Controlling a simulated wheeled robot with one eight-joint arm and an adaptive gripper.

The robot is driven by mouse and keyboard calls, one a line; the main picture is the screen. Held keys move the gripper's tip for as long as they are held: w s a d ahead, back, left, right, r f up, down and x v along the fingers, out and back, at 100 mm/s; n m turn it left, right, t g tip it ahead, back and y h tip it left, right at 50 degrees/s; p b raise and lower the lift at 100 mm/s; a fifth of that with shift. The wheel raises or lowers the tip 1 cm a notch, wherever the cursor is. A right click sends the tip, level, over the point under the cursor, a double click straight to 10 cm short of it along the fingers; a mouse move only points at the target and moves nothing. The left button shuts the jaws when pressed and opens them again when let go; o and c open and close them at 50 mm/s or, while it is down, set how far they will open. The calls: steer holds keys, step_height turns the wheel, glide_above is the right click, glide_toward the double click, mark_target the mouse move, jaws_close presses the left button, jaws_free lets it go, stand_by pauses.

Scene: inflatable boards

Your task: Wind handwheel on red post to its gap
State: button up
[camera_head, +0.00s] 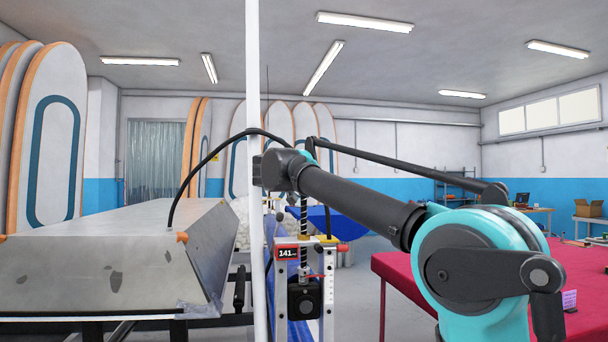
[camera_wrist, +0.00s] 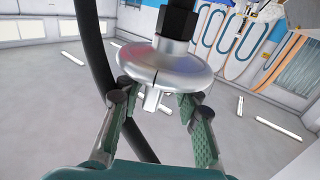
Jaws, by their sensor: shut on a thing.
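The silver handwheel (camera_wrist: 165,68), a rounded disc with a dark hub, fills the upper middle of the wrist view. In the head view, the white-framed post unit (camera_head: 329,285) stands at lower centre. It has a red panel (camera_head: 287,253) reading 141, a dark threaded screw (camera_head: 304,225), a black block (camera_head: 304,299) and a thin red pointer (camera_head: 316,277). My arm's end is above it; handwheel and fingertips cannot be made out there.
A grey metal-sided bench (camera_head: 100,270) stands at left. A white vertical pole (camera_head: 254,130) and a black cable (camera_head: 205,160) are close to my arm's end. A red-covered table (camera_head: 390,268) is at right. Tall boards (camera_head: 55,140) lean at left.

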steer(key=m+g+h, duration=0.2)
steer(key=m+h, duration=0.1)
steer(key=h, duration=0.1)
steer(key=m+g+h, duration=0.2)
steer(key=h, duration=0.1)
steer(key=shift+r+m+g+h, duration=0.1)
steer(key=shift+m+g+h, duration=0.2)
steer(key=shift+m+h, duration=0.1)
steer(key=shift+g, duration=0.3)
steer(key=o, duration=1.2)
steer(key=shift+a, duration=0.1)
steer(key=v, duration=0.7)
steer(key=shift+s+a, duration=0.15)
steer(key=shift+s, duration=0.05)
steer(key=shift+o, duration=0.5)
